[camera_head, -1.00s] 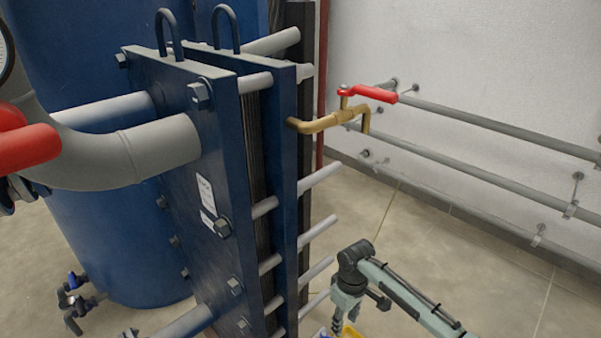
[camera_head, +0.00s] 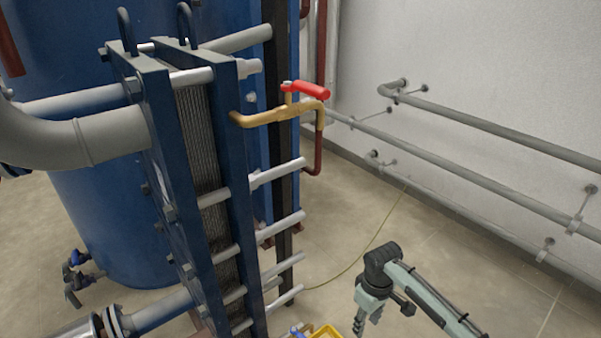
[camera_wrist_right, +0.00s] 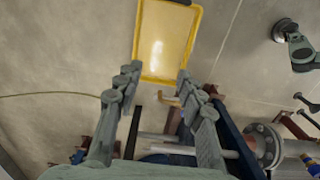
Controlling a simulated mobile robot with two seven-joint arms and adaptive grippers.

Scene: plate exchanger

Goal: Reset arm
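My right arm comes in at the lower right of the head view, with its gripper (camera_head: 367,314) pointing down above the floor. In the right wrist view the two fingers of this gripper (camera_wrist_right: 157,76) are spread apart with nothing between them. It is apart from the blue plate exchanger (camera_head: 238,190) and from the brass valve (camera_head: 262,117) with the red handle (camera_head: 304,89). My left gripper is not in view.
A yellow tray (camera_head: 322,331) is at the bottom edge, left of my right gripper; it also shows in the right wrist view (camera_wrist_right: 198,32). Grey pipes (camera_head: 450,165) run along the wall. Bare floor lies right of the exchanger.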

